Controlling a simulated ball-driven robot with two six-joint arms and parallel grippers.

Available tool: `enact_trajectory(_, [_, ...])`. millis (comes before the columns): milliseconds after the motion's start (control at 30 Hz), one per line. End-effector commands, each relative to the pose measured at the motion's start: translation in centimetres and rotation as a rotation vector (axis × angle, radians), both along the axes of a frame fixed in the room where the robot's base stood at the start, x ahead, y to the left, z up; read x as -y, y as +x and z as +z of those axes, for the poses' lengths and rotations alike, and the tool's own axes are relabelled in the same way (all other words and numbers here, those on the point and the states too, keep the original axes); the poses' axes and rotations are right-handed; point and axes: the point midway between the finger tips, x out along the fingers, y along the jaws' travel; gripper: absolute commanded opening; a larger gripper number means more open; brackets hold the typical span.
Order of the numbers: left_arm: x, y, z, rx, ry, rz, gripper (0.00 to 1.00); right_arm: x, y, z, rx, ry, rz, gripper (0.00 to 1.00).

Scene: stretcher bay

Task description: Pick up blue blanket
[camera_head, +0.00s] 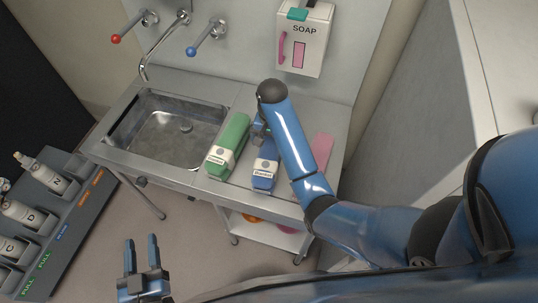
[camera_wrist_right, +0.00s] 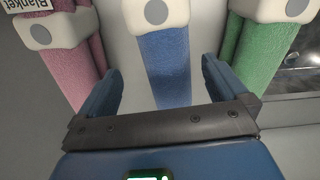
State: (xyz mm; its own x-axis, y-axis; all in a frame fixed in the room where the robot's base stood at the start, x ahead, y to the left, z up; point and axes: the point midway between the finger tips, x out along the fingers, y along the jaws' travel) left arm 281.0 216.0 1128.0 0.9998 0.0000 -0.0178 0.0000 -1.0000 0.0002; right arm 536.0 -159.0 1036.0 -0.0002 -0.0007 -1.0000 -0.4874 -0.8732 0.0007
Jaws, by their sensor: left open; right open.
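The blue blanket (camera_head: 265,165) is a rolled bundle with a white label band, lying on the steel counter between the green and pink blankets. In the right wrist view, the blue blanket (camera_wrist_right: 168,70) runs between the two spread fingers. My right gripper (camera_wrist_right: 165,90) is open, with a finger on each side of the blue blanket and gaps showing. In the head view, my right arm hides most of this gripper and part of the blanket. My left gripper (camera_head: 141,250) is open and empty, low over the floor at the left.
The green blanket (camera_head: 231,140) lies left of the blue one, and the pink blanket (camera_head: 321,150) lies right. A sink (camera_head: 165,135) is at the counter's left. A soap dispenser (camera_head: 304,40) hangs on the wall. A bottle rack (camera_head: 60,215) stands at the far left.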

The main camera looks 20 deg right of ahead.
Motion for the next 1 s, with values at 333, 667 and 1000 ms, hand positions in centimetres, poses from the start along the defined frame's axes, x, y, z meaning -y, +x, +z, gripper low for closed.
enact_trajectory(333, [0.0,0.0,-1.4,0.001,0.0,0.0,0.43,0.0,0.1,-4.0,0.0,0.0,0.002,1.0])
enact_trajectory(667, [0.0,0.0,-0.3,0.0,0.0,0.0,0.43,-0.2,0.2,-6.3,0.0,0.0,0.002,1.0])
enact_trajectory(1000, [0.0,0.0,0.5,0.0,0.0,0.0,0.43,-0.3,0.4,-9.6,0.004,0.0,0.002,1.0])
